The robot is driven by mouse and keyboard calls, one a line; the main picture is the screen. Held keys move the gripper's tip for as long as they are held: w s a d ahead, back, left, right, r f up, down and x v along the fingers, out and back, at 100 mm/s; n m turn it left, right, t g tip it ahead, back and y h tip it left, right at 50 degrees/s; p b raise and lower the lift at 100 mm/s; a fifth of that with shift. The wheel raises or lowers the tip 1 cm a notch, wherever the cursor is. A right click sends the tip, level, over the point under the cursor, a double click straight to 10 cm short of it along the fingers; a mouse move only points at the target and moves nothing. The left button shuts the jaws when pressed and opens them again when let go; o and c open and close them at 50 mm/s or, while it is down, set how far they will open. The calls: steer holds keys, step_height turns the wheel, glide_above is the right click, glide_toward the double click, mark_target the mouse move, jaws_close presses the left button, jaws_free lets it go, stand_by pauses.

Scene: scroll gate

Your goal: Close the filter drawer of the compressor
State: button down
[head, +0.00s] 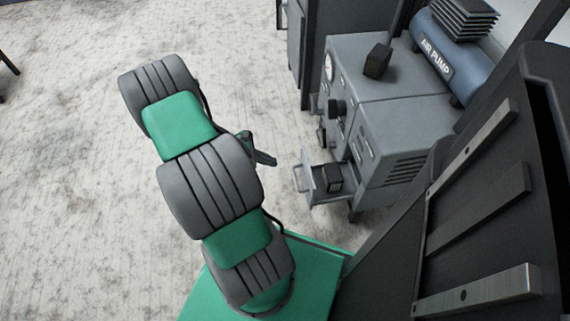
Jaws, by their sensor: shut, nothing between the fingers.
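The compressor (385,110) is a grey metal cabinet with a blue tank marked AIR PUMP (440,58) at its top right. Its filter drawer (322,197) sticks out open, low on the cabinet's left-facing front. A dark block (334,177) sits in the drawer, and a pale handle (298,179) is on the drawer's front. My gripper (272,161) is shut and empty, a little left of and above the drawer front in the picture, with a gap between them. My arm partly hides the gripper's base.
Knobs and a gauge (329,68) stand out from the cabinet front above the drawer. A small dark box (377,61) sits on its top. A dark cabinet (300,45) stands behind.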

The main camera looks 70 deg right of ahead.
steer(key=b+x, duration=0.1)
steer(key=x, duration=0.2)
steer(key=s+r+b+x, duration=0.1)
steer(key=b+x, duration=0.1)
steer(key=x, duration=0.2)
steer(key=b+x, duration=0.1)
steer(key=x, duration=0.3)
steer(key=shift+s+d+r, duration=0.1)
steer(key=shift+s+d, duration=0.25)
steer(key=shift+d, duration=0.15)
steer(key=shift+s+d+r, duration=0.1)
steer(key=shift+s+d, duration=0.05)
steer(key=shift+s, duration=0.05)
